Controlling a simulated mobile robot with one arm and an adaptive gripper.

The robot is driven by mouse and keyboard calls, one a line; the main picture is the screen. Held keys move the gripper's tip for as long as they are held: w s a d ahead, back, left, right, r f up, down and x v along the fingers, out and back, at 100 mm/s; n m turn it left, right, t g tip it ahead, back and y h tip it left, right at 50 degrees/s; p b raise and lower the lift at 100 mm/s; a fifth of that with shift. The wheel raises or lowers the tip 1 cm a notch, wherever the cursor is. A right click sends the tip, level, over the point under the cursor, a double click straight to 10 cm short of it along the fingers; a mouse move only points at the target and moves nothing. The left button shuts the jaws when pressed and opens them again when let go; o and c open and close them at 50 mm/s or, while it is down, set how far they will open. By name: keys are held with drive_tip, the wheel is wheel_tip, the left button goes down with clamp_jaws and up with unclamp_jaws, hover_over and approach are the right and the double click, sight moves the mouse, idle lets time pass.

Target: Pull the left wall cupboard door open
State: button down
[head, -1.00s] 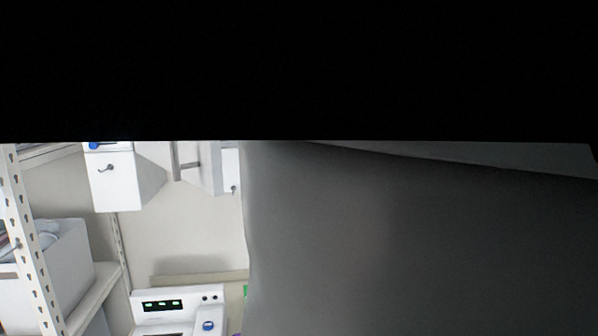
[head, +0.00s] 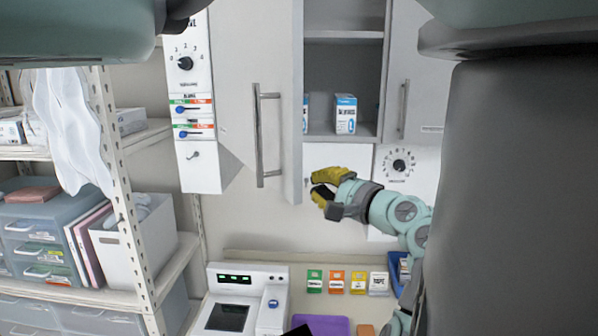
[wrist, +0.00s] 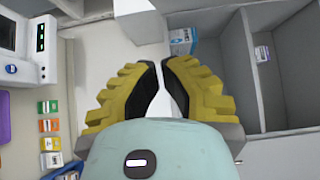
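The left wall cupboard door (head: 232,90) is white with a long vertical bar handle (head: 258,135). It stands open, swung out to the left. The cupboard's grey interior (head: 345,70) shows right of its edge, with small boxes (head: 346,112) on a shelf. My gripper (head: 314,188) is just right of the door's lower free edge, below the cupboard. In the wrist view its yellow fingers (wrist: 160,65) are close together with a narrow gap between the dark pads. A white panel, probably the door (wrist: 138,22), shows beyond the tips. I see nothing clearly gripped; contact with the door cannot be told.
The closed right door (head: 418,80) has its own handle. A control panel (head: 190,100) hangs left of the cupboard. A shelf rack (head: 125,190) stands at left. A white device (head: 245,285) and coloured packets (head: 336,282) are below. My arm blocks the right side.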

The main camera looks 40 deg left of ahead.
drive_tip(key=s+a+p, duration=0.2)
drive_tip(key=s+p, duration=0.1)
drive_tip(key=shift+s, duration=0.3)
drive_tip(key=shift+s+a, duration=0.1)
